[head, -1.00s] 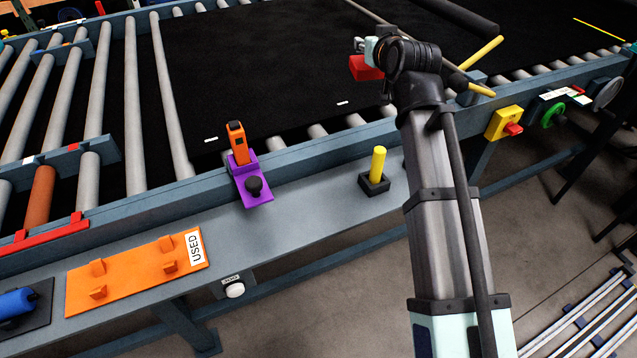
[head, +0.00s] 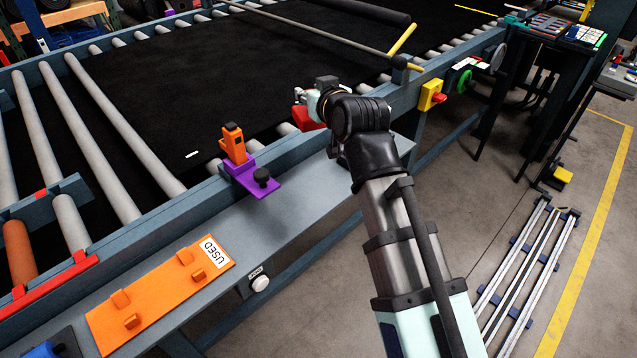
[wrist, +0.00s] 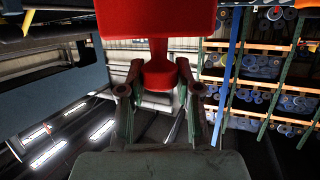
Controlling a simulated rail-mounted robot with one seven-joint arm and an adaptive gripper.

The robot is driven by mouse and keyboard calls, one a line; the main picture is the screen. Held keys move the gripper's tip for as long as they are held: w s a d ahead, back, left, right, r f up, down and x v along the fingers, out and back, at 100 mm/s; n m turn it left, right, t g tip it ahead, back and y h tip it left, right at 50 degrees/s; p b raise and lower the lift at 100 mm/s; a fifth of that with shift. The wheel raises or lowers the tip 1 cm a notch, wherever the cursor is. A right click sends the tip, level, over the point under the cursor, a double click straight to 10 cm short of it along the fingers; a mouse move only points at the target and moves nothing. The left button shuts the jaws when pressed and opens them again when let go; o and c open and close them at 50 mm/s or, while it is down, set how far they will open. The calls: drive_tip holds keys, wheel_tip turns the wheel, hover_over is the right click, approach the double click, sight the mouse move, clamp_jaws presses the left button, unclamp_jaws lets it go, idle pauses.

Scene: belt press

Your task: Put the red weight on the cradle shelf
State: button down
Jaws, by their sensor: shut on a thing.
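The red weight (head: 306,119) is in my gripper (head: 314,104), above the near rail of the press in the head view. In the wrist view the red weight (wrist: 157,18) has a wide block at the top of the picture and a narrower neck and flange below. My gripper's fingers (wrist: 158,92) are shut on the narrow part, one on each side. I cannot pick out a cradle shelf with certainty in either view.
A purple bracket (head: 251,176) with an orange device (head: 233,143) stands on the near rail, left of my gripper. An orange plate (head: 160,290) marked USED lies on the grey ledge (head: 290,217). A yellow box with a red knob (head: 431,95) is to the right.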

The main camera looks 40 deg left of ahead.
drive_tip(key=shift+s+f, duration=0.3)
wheel_tip(320, 180, down, 20)
drive_tip(key=p, duration=0.3)
drive_tip(key=shift+w+r, duration=0.1)
drive_tip(key=shift+r, duration=0.15)
idle(0.4)
drive_tip(key=shift+f, duration=0.1)
drive_tip(key=c, duration=0.8)
unclamp_jaws()
drive_tip(key=shift+d, duration=0.1)
drive_tip(key=b+v, duration=0.1)
drive_tip(key=v, duration=0.2)
drive_tip(key=shift+d, duration=0.1)
drive_tip(key=b, duration=0.2)
drive_tip(key=shift+s+d+f+b, duration=0.1)
drive_tip(key=shift+s+b, duration=0.15)
drive_tip(key=shift+b, duration=0.15)
drive_tip(key=shift+d+b, duration=0.1)
drive_tip(key=shift+b, duration=0.45)
